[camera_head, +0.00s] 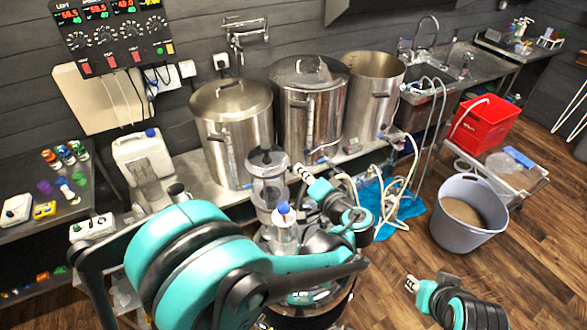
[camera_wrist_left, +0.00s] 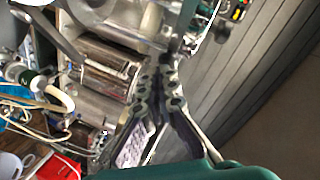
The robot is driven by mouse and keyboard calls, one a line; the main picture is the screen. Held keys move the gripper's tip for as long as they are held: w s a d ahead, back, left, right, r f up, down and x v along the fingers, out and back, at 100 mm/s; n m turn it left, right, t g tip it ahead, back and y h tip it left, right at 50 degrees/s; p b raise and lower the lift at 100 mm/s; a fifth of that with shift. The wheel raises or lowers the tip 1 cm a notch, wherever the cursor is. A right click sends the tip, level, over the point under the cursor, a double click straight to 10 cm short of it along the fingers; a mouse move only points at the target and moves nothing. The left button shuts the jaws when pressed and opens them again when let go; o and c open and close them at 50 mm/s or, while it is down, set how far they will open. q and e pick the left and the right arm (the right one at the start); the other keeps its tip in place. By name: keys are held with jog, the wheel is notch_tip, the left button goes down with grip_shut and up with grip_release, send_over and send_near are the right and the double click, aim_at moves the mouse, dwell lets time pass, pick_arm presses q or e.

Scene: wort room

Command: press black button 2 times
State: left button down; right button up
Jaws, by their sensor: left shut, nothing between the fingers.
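A black control panel (camera_head: 112,38) hangs on the wall at the upper left of the head view, with red number displays, dark round dials, red switches and small green and yellow buttons. I cannot single out the black button there for certain. Part of the panel shows at the top right of the left wrist view (camera_wrist_left: 240,10). My left gripper (camera_head: 300,170) is in front of the steel pots, apart from the panel and below it to the right. In the left wrist view its dark fingers (camera_wrist_left: 168,75) are together with nothing between them. My right gripper (camera_head: 410,284) is low at right, too small to read.
Three steel pots (camera_head: 232,125) stand in a row along the wall. A white jug (camera_head: 138,155) and a dark shelf with small bottles are at left. A red crate (camera_head: 485,122) on a cart and a grey bucket (camera_head: 465,228) are at right. Wooden floor is clear around the bucket.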

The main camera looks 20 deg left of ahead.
pick_arm(q)
jog(key=shift+a, duration=0.3)
jog(key=shift+d, duration=0.1)
dwell(0.4)
jog(key=shift+d, duration=0.85)
jog(key=d+b, duration=0.1)
jog(key=d, duration=0.4)
jog(key=shift+s, duration=0.1)
dwell(0.8)
